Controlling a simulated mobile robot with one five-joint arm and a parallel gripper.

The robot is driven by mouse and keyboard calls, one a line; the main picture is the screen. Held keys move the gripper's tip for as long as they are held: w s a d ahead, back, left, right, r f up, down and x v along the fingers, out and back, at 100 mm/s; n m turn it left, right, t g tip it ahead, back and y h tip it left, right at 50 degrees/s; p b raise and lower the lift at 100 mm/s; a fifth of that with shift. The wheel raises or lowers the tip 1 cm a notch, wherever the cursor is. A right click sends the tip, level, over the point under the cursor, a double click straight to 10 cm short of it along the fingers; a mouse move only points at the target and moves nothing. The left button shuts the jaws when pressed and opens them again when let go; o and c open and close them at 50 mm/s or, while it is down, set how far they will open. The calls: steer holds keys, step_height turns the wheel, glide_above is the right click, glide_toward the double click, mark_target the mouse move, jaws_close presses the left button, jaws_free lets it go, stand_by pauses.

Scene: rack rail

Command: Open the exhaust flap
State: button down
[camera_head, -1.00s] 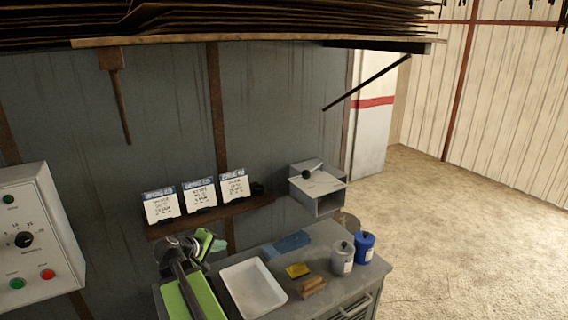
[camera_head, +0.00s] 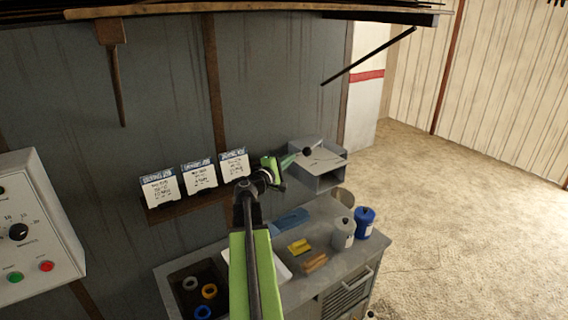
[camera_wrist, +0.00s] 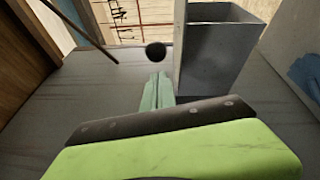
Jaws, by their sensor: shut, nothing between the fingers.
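The exhaust box (camera_head: 318,181) is a grey metal housing on the wall, right of the cards. A pale plate, which looks like its flap (camera_head: 328,160), lies across its upper front. A black ball knob (camera_head: 307,151) stands by the plate's left edge. My gripper (camera_head: 293,159), with green fingers, is shut and empty just left of the knob. In the wrist view the shut fingertips (camera_wrist: 158,78) point toward the knob (camera_wrist: 155,51), which appears just beyond them. The box (camera_wrist: 220,55) is right of them. Whether fingers and knob touch cannot be told.
A shelf with several cards (camera_head: 199,177) is left of the gripper. A dark bar (camera_head: 368,56) slants above.

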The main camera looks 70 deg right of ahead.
mark_target(295, 161)
steer(key=x, duration=0.3)
steer(key=shift+s+d, duration=0.1)
steer(key=shift+d, duration=0.05)
stand_by(0.3)
